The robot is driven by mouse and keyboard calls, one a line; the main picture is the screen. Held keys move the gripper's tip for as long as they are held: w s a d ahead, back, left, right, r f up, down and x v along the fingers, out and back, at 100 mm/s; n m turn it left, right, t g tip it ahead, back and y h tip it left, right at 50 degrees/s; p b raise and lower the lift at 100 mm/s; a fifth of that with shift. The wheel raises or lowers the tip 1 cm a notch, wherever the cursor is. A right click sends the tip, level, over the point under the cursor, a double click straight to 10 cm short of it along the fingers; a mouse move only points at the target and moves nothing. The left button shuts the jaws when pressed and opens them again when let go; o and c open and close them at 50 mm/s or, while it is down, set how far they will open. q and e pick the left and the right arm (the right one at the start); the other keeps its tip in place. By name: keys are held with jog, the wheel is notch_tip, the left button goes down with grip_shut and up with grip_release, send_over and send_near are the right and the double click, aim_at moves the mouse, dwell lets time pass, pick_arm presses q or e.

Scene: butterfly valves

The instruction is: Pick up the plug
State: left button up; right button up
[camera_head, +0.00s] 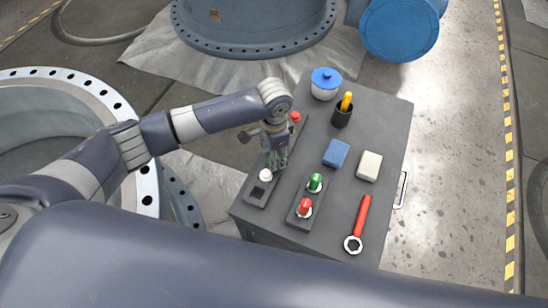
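My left gripper (276,163) points down over the narrow dark board (249,200) on the left side of the grey cabinet top. A white round-topped piece (265,175) stands on that board just in front of the fingers. A dark square (257,191) lies nearer the board's front end. A small red piece (295,117) shows at its far end. A second board (293,217) carries a green plug-like piece (315,183) and a red one (305,205). I cannot tell which piece is the plug. The fingers' gap and anything between them are unclear. My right gripper is out of view.
A blue sponge-like block (336,153), a white block (369,166) and a red-handled wrench (358,226) lie to the right. A dark cup (342,113) with a yellow-handled item and a blue-lidded white pot (325,84) stand behind. The cabinet's right back area (388,112) is clear.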

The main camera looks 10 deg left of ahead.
pick_arm(q)
jog(key=c, duration=0.7)
jog(key=shift+c, duration=0.8)
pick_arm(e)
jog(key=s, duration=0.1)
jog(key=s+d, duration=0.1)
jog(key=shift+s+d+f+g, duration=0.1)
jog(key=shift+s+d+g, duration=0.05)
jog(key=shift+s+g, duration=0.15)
